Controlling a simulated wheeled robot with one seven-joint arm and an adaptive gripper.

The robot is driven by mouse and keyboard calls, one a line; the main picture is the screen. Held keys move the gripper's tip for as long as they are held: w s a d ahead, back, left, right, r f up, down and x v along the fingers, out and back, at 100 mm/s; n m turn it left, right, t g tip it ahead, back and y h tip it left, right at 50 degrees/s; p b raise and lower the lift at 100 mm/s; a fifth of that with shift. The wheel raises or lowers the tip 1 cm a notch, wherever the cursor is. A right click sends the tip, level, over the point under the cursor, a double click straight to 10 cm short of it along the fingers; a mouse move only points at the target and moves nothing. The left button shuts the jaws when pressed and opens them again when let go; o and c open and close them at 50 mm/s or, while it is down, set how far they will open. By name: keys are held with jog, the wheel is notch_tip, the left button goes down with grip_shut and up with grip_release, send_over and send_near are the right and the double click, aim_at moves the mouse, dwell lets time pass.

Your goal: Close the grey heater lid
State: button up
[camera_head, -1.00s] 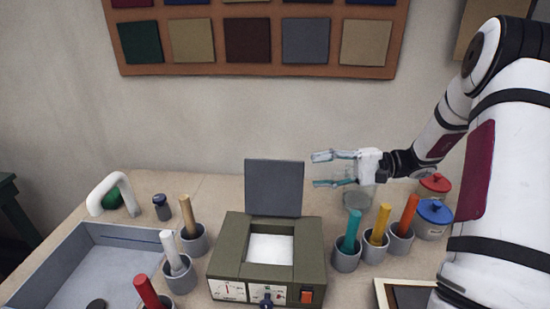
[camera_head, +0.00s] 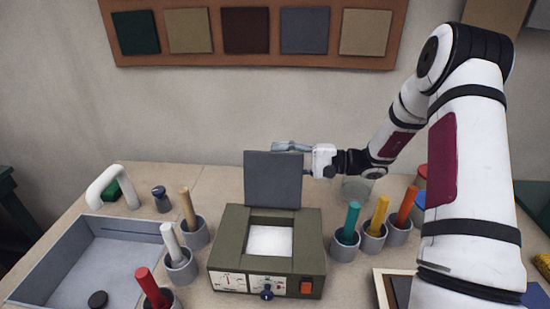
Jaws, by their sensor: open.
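The grey heater lid (camera_head: 273,181) stands upright at the back of the olive heater box (camera_head: 228,237). The box is open on top and shows a white surface (camera_head: 269,240) inside. Dials, a dark knob and an orange switch are on its front. My gripper (camera_head: 290,148) is open at the lid's upper right, apparently behind it. One finger shows above the lid's top edge, and the lid hides the rest of the fingers. I cannot tell whether they touch the lid.
Grey cups with coloured sticks stand left and right of the heater, including a teal stick (camera_head: 351,221) and a white stick (camera_head: 171,246). A glass jar (camera_head: 356,189) stands below my wrist. A grey tray (camera_head: 50,262) fills the left. The table behind the lid looks clear.

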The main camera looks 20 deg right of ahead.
jog(key=shift+x, duration=1)
grip_shut()
